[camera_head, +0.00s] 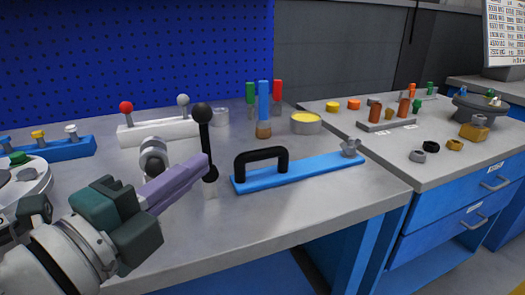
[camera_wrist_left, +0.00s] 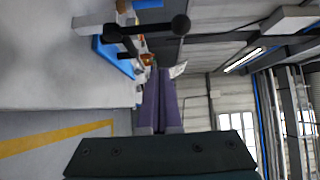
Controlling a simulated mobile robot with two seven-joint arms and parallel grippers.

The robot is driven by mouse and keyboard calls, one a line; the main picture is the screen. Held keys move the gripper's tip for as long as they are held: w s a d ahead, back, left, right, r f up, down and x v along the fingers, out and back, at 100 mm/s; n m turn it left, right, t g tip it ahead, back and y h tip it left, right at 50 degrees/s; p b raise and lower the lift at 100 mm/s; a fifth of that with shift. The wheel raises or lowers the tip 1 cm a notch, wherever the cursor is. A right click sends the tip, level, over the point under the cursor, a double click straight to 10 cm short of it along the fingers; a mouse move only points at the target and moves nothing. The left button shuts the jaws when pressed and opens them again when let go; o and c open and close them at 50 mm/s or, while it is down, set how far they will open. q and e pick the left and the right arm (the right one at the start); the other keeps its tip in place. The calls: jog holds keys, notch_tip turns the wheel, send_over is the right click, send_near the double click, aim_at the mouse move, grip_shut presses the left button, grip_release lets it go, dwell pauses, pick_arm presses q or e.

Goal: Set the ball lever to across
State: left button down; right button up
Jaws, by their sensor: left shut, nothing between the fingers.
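A lever with a black ball (camera_head: 202,112) on a black rod stands nearly upright above the bench, tilted slightly left. Its lower end meets a small pale stub, partly hidden by my fingers. In the left wrist view the black ball (camera_wrist_left: 180,24) and rod lie sideways across the upper part. A silver flanged cylinder (camera_head: 152,155) is just left of the lever, partly hidden behind my gripper. My left gripper (camera_head: 206,166), with purple fingers, is shut and empty. Its tips overlap the lower rod in the head view; I cannot tell whether they touch. My right gripper is not in view.
A blue plate (camera_head: 312,174) with a black handle (camera_head: 262,160) lies right of the lever. Behind stand a white block (camera_head: 160,132) with red and grey ball levers, upright coloured-handled tools (camera_head: 264,95), and a yellow-topped tin (camera_head: 305,123). The front bench edge is clear.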

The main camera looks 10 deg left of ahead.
aim_at(208, 138)
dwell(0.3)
pick_arm(q)
jog(key=w+a, duration=0.1)
jog(key=w, duration=0.7)
dwell(0.4)
